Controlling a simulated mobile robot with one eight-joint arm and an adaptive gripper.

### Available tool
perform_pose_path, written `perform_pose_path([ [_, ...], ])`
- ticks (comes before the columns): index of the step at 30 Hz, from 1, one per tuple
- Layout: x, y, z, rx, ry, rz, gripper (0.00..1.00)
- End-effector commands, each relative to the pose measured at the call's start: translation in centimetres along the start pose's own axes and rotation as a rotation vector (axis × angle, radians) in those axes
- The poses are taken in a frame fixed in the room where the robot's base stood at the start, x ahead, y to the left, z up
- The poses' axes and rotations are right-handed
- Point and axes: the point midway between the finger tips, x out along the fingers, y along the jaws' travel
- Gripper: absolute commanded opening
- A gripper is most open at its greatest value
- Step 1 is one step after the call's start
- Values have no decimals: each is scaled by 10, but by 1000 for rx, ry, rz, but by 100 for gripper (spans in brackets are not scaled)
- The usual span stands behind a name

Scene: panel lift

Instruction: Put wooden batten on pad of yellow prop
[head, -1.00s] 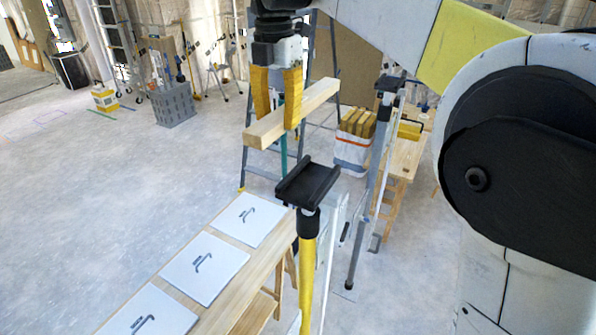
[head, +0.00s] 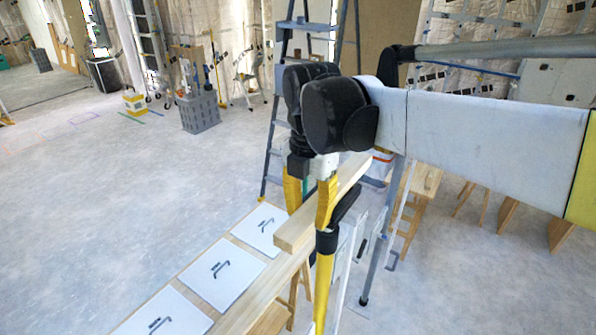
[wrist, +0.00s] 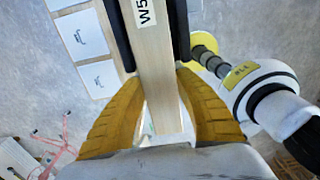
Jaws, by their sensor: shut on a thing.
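My gripper (head: 308,212) has its two yellow fingers shut on the wooden batten (head: 293,236), a pale squared bar. The yellow prop (head: 322,290) stands upright below, with a black neck. Its black pad (head: 348,202) is mostly hidden behind a finger and the batten. In the wrist view the batten (wrist: 160,90) runs lengthwise between the fingers. Black edges of the pad (wrist: 181,30) show along both of its sides, so it lines up with the channel. I cannot tell whether the batten touches the pad.
A wooden bench (head: 240,312) with white sheets (head: 222,268) stands at the left of the prop. A grey stepladder (head: 277,130) is behind, and a grey post (head: 380,250) stands to the right. The floor at left is open.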

Motion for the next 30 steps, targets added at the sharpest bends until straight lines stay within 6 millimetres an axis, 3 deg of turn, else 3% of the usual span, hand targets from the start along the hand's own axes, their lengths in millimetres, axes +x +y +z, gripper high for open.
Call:
perform_pose_path([
  [7,3,0,0,0,1,0,0],
  [8,2,0,0,0,1,0,48],
  [9,2,0,0,0,1,0,58],
  [20,-3,0,0,0,1,0,58],
  [23,-14,0,0,0,1,0,58],
  [30,-67,0,0,0,1,0,58],
])
